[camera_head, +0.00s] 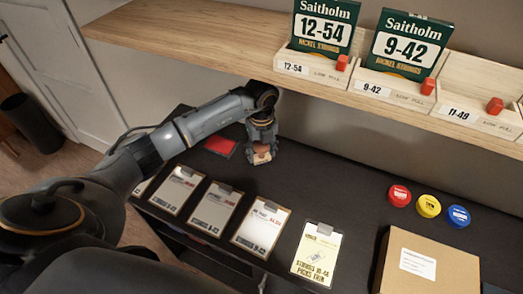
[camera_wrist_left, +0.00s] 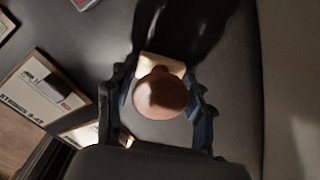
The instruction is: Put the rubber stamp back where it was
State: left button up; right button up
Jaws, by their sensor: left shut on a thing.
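The rubber stamp (camera_head: 261,155) has a round brown knob and a pale block; it is at the black counter's back, under the shelf. My left gripper (camera_head: 262,143) is shut on it, pointing down. In the left wrist view the stamp's knob (camera_wrist_left: 162,97) sits between the two fingers of my left gripper (camera_wrist_left: 160,100). Whether the stamp touches the counter is hard to tell. A red pad (camera_head: 220,146) lies flat just left of the stamp. My right gripper is not in view.
Several clipboards with cards, one a yellow-printed sheet (camera_head: 317,255), line the counter's front. Red (camera_head: 399,195), yellow (camera_head: 428,206) and blue (camera_head: 458,216) round tins stand right, behind a cardboard box (camera_head: 430,265). The wooden shelf (camera_head: 190,38) overhangs the back. The counter's middle is clear.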

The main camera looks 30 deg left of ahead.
aim_at(261, 146)
pick_arm(q)
jog(key=o, duration=0.9)
jog(key=shift+f, duration=0.1)
jog(key=shift+r, duration=0.35)
notch_tip(261, 146, up, 6)
jog(key=shift+r+b, duration=0.15)
jog(key=shift+b, duration=0.6)
jog(key=shift+r, duration=0.45)
